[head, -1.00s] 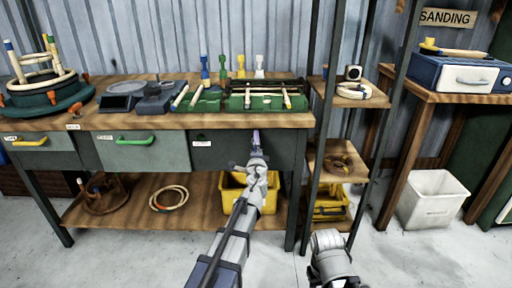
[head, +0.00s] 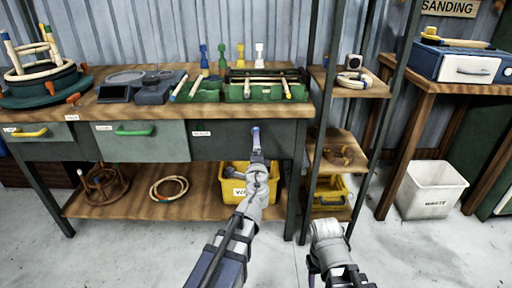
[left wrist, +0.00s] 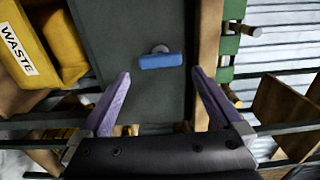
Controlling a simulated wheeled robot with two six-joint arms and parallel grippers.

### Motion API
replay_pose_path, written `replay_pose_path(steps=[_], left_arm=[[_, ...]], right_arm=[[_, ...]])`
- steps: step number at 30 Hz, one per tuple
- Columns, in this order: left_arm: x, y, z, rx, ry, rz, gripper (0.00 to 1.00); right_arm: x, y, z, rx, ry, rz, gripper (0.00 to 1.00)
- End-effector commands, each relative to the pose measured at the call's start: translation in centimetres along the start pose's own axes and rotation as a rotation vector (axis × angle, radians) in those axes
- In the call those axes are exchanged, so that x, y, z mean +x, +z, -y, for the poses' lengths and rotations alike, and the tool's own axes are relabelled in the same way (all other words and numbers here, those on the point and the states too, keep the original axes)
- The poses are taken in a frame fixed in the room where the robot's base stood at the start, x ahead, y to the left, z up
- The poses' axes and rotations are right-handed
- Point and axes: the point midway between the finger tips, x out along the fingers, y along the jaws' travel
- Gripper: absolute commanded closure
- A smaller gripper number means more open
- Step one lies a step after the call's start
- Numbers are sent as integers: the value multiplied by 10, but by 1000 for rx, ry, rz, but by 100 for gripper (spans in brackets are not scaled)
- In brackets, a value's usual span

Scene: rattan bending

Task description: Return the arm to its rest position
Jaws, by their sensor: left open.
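My left arm reaches from the bottom of the head view up to the front of the workbench. Its left gripper (head: 256,140) has purple fingers and stands in front of the grey drawer at the right of the bench. In the left wrist view the gripper (left wrist: 160,95) is open, with nothing between its fingers. A blue drawer handle (left wrist: 161,61) lies beyond the fingertips, apart from them. My right arm (head: 330,245) is folded low at the bottom of the head view.
The workbench (head: 130,115) carries green fixtures and several coloured pegs. A yellow bin (head: 232,191) stands on its lower shelf below my left gripper. A shelf rack (head: 318,150) stands close to the right. The front floor is clear.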

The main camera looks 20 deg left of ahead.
Motion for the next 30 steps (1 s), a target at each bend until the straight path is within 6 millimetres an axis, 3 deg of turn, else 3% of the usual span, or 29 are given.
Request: replay_pose_path(steps=[7, 11, 14, 18, 21, 27, 29, 30], left_arm=[[-14, 10, -13, -149, 68, 108, 0], [-47, 20, -54, -371, 242, 288, 0], [-88, 16, -98, -521, 440, 433, 0], [-160, -6, -153, -649, 755, 599, 0], [-207, -24, -176, -683, 946, 675, 0], [-292, -54, -195, -680, 1273, 772, 0], [-316, -62, -196, -666, 1365, 791, 0], [-324, -64, -187, -660, 1400, 800, 0]], right_arm=[[-4, 0, 0, 0, 0, 0, 50], [-8, 0, -1, 1, 1, 0, 50], [-11, 1, -1, 2, 1, 1, 50], [-15, 1, -2, 3, 2, 1, 50], [-17, 1, -2, 3, 2, 1, 50], [-20, 1, -2, 4, 2, 1, 50], [-21, 2, -3, 4, 3, 1, 50], [-30, 2, -4, 4, 3, 1, 50]])
